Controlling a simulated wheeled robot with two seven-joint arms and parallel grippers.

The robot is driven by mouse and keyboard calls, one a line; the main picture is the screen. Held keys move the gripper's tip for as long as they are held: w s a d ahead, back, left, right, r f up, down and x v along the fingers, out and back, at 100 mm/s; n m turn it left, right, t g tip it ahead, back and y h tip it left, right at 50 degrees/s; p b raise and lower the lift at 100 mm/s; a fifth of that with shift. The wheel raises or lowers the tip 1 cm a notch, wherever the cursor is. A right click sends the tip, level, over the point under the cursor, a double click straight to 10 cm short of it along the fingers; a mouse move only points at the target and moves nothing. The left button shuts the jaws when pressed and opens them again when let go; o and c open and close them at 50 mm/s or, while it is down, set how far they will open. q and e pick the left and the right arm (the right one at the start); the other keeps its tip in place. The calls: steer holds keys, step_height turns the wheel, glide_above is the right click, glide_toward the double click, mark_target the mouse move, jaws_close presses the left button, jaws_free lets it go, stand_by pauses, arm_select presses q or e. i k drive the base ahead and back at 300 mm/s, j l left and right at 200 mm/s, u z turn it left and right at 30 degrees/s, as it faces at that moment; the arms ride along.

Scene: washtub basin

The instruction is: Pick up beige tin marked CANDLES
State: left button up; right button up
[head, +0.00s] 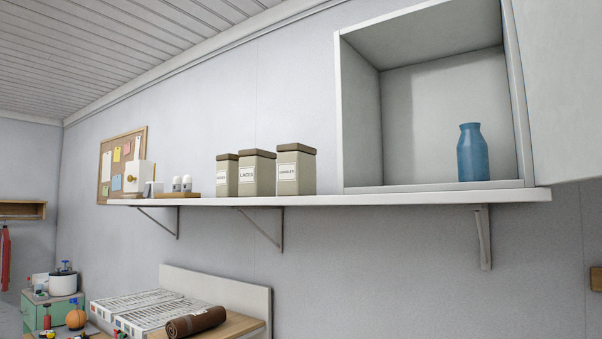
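Three beige tins with brown lids stand in a row on the white wall shelf (400,199). The right tin (296,175) has a white label that seems to read CANDLES, though the print is small. The middle tin (256,180) is labelled LACES and stands close beside it. The left tin (227,181) is smaller, and its label is too small to read surely. All three are upright with lids on. Neither of my grippers is in view.
An open white cabinet (361,115) right of the tins holds a blue bottle (472,155); its door (560,90) hangs open. Two small shakers (182,184) stand left of the tins. Below are shelf brackets (484,240) and a rolled brown towel (196,322).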

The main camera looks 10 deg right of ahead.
mark_target(296, 169)
steer(key=i+j+z, duration=0.1)
steer(key=j+z, duration=0.25)
steer(key=j, duration=0.4)
steer(key=j+z, duration=0.35)
steer(key=j, duration=0.45)
